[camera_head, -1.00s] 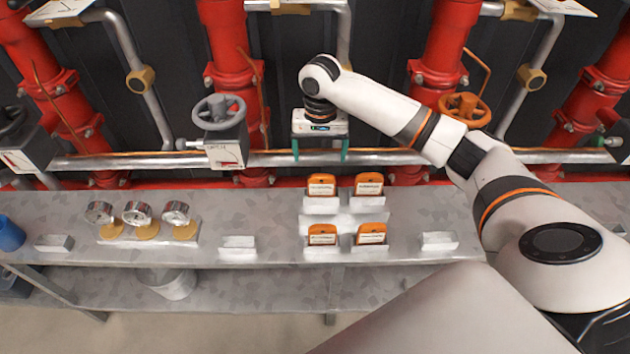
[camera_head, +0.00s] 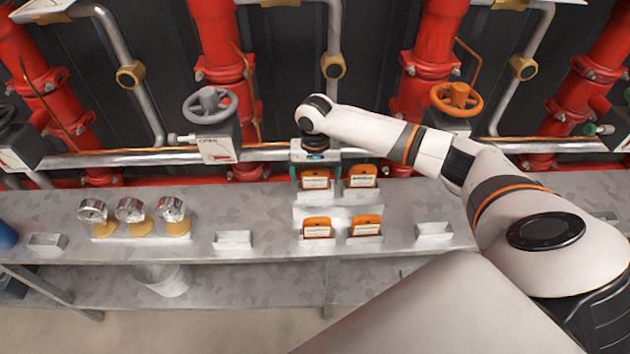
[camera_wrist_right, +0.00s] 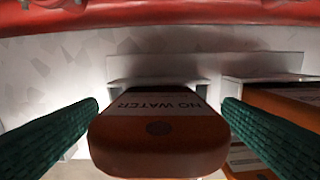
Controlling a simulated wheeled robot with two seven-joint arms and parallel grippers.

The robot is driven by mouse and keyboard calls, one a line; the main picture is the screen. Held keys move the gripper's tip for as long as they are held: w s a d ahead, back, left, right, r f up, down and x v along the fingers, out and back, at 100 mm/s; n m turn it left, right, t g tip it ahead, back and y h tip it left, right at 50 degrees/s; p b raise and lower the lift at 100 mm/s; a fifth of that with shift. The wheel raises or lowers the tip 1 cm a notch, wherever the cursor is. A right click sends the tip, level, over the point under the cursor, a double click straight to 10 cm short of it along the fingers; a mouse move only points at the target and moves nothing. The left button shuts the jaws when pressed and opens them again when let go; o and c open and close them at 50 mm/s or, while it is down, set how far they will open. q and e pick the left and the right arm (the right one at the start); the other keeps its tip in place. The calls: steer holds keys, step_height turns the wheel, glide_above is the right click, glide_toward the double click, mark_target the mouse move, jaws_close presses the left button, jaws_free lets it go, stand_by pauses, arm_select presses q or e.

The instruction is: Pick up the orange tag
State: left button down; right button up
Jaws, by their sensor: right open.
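Several orange tags with white labels stand in small grey holders on the metal bench, in two rows of two. My right gripper (camera_head: 316,177) is open over the back-left tag (camera_head: 315,183), with one green finger on each side of it. In the right wrist view this tag (camera_wrist_right: 157,135) reads "NO WATER" and lies between the two spread fingers, with a gap at least on the right side. The back-right tag (camera_head: 362,177) is close beside the right finger. The front-left tag (camera_head: 317,228) and front-right tag (camera_head: 365,226) stand nearer. My left gripper is out of view.
Three gauges (camera_head: 131,211) stand on the bench to the left. Empty grey holders (camera_head: 233,240) flank the tags. Behind the bench run red pipes (camera_head: 427,70), a grey handwheel (camera_head: 210,105) and an orange handwheel (camera_head: 456,99). Bare bench (camera_head: 265,205) lies between gauges and tags.

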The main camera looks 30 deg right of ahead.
steer(key=c, duration=0.5)
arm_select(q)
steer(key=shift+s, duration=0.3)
arm_select(e)
steer(key=c, duration=0.6)
steer(key=shift+r, duration=0.15)
